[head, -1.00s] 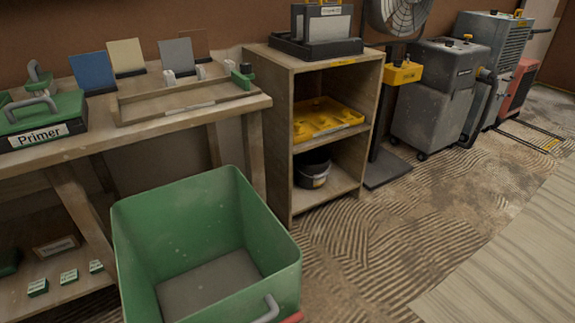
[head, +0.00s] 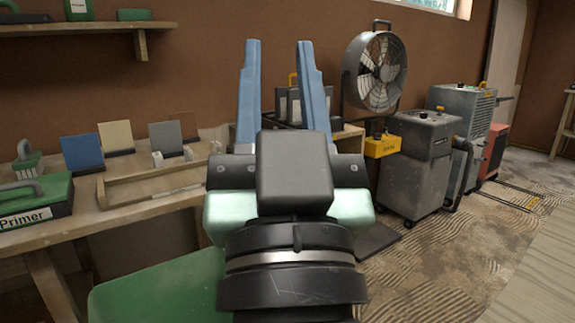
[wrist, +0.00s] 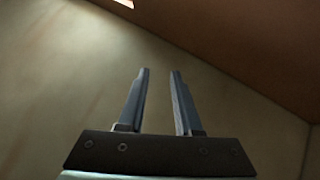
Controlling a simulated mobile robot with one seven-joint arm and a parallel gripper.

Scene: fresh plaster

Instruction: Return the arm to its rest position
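My gripper (head: 278,85) is raised in the middle of the head view, its two blue fingers pointing up and standing apart with nothing between them. The wrist view also shows the gripper (wrist: 158,85) with its fingers apart and empty, facing bare wall and ceiling. In the head view my wrist and gripper body hide part of the shelf unit and the right end of the workbench (head: 150,201).
A green bin (head: 150,290) stands below my arm, mostly hidden. A green Primer case (head: 35,200) and sample boards (head: 82,153) stand on the bench. A fan (head: 375,72) and grey machines (head: 418,165) stand at right. A wall shelf (head: 90,28) hangs upper left.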

